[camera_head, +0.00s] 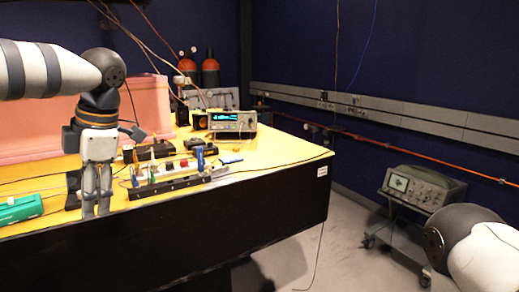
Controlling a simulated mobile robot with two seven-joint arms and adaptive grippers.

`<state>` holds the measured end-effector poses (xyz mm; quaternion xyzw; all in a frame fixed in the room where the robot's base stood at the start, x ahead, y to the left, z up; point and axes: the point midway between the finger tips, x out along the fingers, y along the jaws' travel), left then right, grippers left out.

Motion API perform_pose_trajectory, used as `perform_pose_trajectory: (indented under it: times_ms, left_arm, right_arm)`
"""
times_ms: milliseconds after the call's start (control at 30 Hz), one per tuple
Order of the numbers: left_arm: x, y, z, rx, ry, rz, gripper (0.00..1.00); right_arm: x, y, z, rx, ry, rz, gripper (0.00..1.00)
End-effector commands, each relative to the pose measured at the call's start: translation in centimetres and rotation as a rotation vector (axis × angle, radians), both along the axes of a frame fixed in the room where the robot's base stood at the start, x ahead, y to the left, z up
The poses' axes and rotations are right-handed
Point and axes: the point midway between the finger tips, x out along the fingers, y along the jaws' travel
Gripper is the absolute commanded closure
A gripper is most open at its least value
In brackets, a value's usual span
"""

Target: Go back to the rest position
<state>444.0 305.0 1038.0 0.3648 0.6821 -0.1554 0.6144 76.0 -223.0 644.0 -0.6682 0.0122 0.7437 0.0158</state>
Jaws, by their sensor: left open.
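My left gripper (97,188) points down over the front edge of the yellow-topped table (268,150). Its fingers are open, and I see nothing held between them. My left arm comes in from the upper left. My right arm shows only as a white and dark link at the lower right; its gripper is out of view.
A strip of small parts (178,185) lies right of the left gripper, and a green box (20,209) lies left of it. A pink foam wall (40,115) and an instrument (232,121) stand behind. An oscilloscope (424,187) sits on a cart at right.

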Motion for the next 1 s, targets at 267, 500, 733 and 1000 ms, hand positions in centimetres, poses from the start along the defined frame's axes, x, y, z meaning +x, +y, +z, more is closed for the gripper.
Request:
perform_pose_trajectory:
  times_ms: [267, 500, 733, 1000]
  left_arm:
    - [1.3, 1.5, -21.2, 0.668, 0.074, -0.877, 0.57]
    - [-11.5, -5.0, -35.7, 0.456, 0.207, -1.709, 0.57]
    - [-29.0, -7.8, -40.2, -0.008, 0.358, -2.175, 0.57]
    - [-36.9, -8.2, -39.5, -0.261, 0.422, -2.317, 0.57]
  right_arm:
    - [0.2, 0.0, -0.2, 0.000, -0.002, 0.000, 0.60]
    - [0.1, 0.0, -0.1, 0.000, -0.003, 0.000, 0.60]
    - [0.2, 0.0, -0.1, 0.000, -0.003, 0.000, 0.60]
    - [0.1, 0.0, -0.1, 0.000, -0.003, 0.000, 0.60]
